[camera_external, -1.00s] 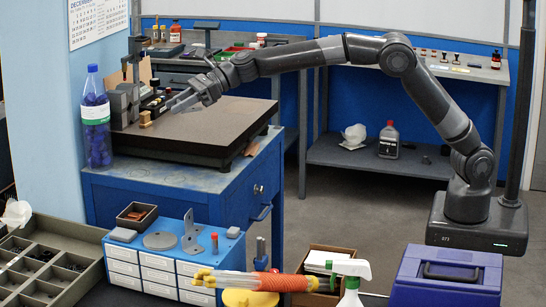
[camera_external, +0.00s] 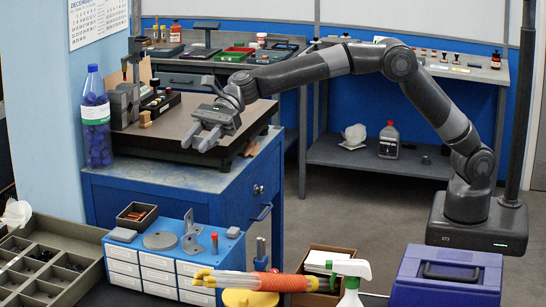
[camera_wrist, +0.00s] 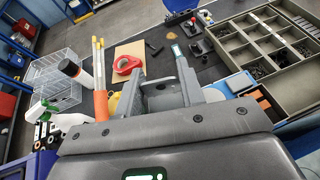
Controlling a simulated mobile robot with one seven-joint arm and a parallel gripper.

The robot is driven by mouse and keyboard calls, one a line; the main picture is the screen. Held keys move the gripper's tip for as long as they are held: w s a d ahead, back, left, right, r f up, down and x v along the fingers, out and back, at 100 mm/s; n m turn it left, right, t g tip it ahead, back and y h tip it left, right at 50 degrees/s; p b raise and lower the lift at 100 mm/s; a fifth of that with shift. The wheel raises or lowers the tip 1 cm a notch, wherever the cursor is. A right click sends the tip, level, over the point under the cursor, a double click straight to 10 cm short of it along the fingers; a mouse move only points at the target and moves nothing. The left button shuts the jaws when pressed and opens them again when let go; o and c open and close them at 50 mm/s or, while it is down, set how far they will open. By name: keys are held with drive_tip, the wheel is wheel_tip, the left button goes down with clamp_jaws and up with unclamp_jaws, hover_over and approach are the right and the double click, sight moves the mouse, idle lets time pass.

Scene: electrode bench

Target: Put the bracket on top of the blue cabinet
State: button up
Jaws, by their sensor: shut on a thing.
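My gripper (camera_external: 202,138) is in mid-air over the right front of the dark plate on the large blue cabinet (camera_external: 150,205). It is shut on a grey piece that looks like the bracket (camera_wrist: 161,88), seen between the fingers in the wrist view. Its full shape is hidden by the fingers. In the external view the held piece blends with the grey gripper. Another upright grey angle piece (camera_external: 193,241) stands on the small blue drawer unit (camera_external: 170,262), clear of the gripper.
The dark plate (camera_external: 240,108) carries grey blocks at its left. A blue-filled bottle (camera_external: 96,125) stands at the cabinet's left edge. The drawer unit also bears a disc (camera_external: 160,241) and a red-topped post. A spray bottle (camera_external: 351,280) and purple box (camera_external: 447,278) stand at front right.

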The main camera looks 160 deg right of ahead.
sight(202, 245)
wheel_tip(202, 245, down, 25)
drive_tip(key=shift+r, duration=0.2)
drive_tip(key=shift+f, duration=0.2)
drive_tip(key=o, duration=1.1)
drive_tip(key=shift+c, duration=0.2)
drive_tip(key=shift+r, duration=0.1)
drive_tip(key=s+r, duration=0.2)
drive_tip(key=shift+s+a+r, duration=0.3)
drive_tip(key=shift+s, duration=0.1)
wheel_tip(202, 245, up, 6)
drive_tip(key=shift+f, duration=0.1)
